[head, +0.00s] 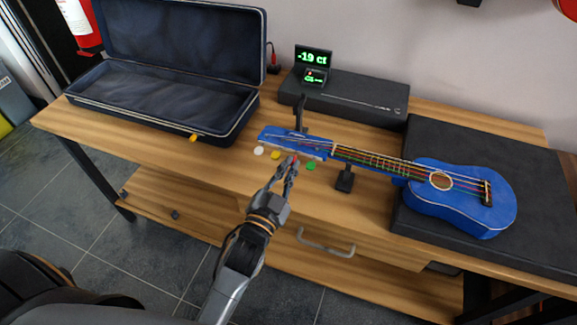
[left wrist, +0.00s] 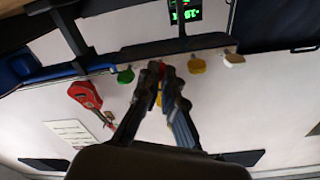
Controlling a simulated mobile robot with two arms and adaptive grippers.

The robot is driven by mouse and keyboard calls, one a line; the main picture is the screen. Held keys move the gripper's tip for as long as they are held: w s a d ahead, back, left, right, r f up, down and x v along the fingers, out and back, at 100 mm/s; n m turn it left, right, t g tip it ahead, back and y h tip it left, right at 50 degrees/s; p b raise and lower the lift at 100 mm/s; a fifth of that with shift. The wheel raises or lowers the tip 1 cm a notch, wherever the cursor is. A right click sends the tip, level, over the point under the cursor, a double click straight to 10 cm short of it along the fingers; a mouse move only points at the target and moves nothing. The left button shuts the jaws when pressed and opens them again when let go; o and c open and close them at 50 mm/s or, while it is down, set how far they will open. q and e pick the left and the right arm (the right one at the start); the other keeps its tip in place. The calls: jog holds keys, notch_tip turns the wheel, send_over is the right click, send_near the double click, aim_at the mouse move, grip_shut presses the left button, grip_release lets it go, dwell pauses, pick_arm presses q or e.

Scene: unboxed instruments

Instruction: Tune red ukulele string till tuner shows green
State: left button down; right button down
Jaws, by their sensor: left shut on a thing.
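The blue ukulele (head: 445,202) lies with its body on the right and its headstock (head: 285,139) toward the middle of the table. Coloured strings run along its neck. White (head: 259,151), yellow (head: 275,156), red (head: 296,159) and green (head: 311,166) tuning pegs line the headstock's near edge. My left gripper (head: 292,163) is shut on the red peg, whose tip shows between the fingers in the left wrist view (left wrist: 158,98). The tuner display (head: 313,58) reads "-19 ct" in green characters. A smaller screen below it has a red mark. My right gripper is out of view.
A black stand (head: 345,180) is under the neck. The ukulele's body rests on a black slab (head: 480,155). An open dark case (head: 150,108) stands at the left, and a black box (head: 350,95) behind the headstock. The table's front left is clear.

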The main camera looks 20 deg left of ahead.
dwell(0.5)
pick_arm(q)
jog(key=c, duration=1.5)
grip_release()
jog(key=s, duration=1.2)
jog(key=shift+a+f, duration=0.35)
jog(key=shift+a, duration=0.1)
